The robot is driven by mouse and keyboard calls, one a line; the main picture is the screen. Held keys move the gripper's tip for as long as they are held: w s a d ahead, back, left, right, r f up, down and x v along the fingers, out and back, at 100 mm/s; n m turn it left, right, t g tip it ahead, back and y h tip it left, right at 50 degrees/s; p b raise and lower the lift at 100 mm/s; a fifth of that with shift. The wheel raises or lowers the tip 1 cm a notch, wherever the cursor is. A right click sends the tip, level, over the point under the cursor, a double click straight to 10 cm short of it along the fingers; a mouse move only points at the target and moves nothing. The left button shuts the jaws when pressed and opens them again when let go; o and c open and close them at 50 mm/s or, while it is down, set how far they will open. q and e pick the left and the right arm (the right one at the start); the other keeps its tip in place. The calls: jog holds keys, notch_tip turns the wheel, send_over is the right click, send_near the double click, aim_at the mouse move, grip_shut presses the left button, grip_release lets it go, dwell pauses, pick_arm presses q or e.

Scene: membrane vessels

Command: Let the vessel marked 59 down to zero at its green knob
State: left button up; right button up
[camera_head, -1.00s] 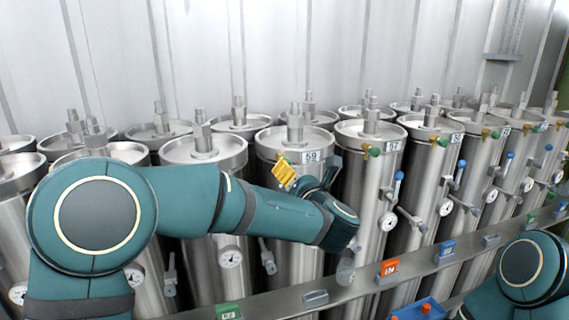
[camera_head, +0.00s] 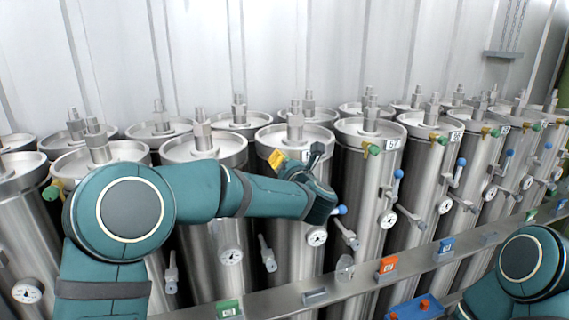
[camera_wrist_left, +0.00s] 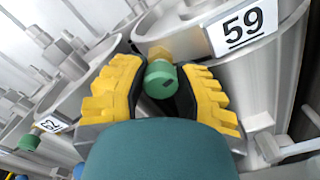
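The vessel marked 59 (camera_head: 292,139) is a steel cylinder in the front row. In the head view the left gripper (camera_head: 279,158) is at the vessel's upper front. Its gauge (camera_head: 317,236) shows below, too small to read. My right gripper is outside the view.
Similar vessels stand close on both sides, one labelled 57 (camera_head: 393,144). A blue-tipped lever (camera_head: 341,211) sticks out just below my left wrist. A steel rail (camera_head: 280,303) with coloured tags runs along the front. A blue box (camera_head: 416,309) is at the bottom.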

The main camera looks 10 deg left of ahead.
pick_arm(q)
grip_shut()
